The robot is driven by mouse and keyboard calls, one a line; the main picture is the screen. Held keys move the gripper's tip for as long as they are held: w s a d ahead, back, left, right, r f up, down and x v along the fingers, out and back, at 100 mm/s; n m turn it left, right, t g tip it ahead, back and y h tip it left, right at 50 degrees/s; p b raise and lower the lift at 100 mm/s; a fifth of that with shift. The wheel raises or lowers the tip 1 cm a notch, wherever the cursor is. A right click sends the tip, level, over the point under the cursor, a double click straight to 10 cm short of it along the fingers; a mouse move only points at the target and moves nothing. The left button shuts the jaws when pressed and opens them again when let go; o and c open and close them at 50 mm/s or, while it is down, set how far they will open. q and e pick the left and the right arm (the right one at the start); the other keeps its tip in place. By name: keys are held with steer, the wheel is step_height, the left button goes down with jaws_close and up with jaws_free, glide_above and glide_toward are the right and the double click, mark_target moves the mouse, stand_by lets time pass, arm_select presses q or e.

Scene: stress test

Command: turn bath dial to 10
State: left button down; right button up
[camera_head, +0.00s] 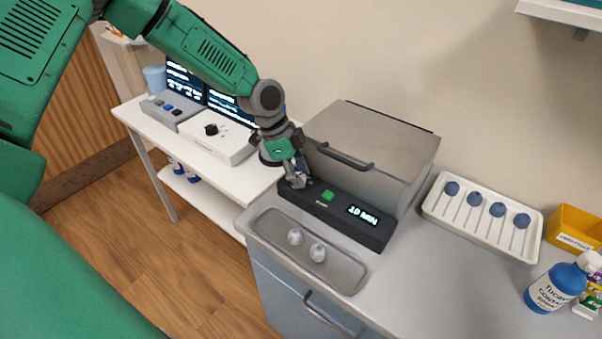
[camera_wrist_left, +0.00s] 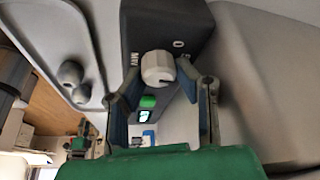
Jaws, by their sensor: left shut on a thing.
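The bath (camera_head: 365,150) is a grey box with a closed lid and a black handle. Its dark front panel (camera_head: 335,218) has a green button and a lit display (camera_head: 364,215) reading "10 MIN". My left gripper (camera_head: 297,179) is at the left end of this panel. The left wrist view shows the white dial (camera_wrist_left: 158,66) between the two fingers of my left gripper (camera_wrist_left: 162,78), which is shut on it. In the head view the gripper largely hides the dial. The right gripper is not in view.
A metal tray (camera_head: 262,228) with two small round pieces lies in front of the panel. A white tray (camera_head: 436,208) with several blue-headed sticks, a yellow bin (camera_head: 575,228) and a blue bottle (camera_head: 553,289) stand right. A white device with a black knob (camera_head: 211,130) stands left.

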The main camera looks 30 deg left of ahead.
arm_select(q)
steer(key=shift+a+f+m, duration=0.1)
steer(key=shift+m, duration=0.4)
steer(key=shift+g, duration=0.3)
steer(key=c, duration=1.2)
jaws_free()
steer(key=shift+w, duration=0.15)
steer(key=shift+r, duration=0.2)
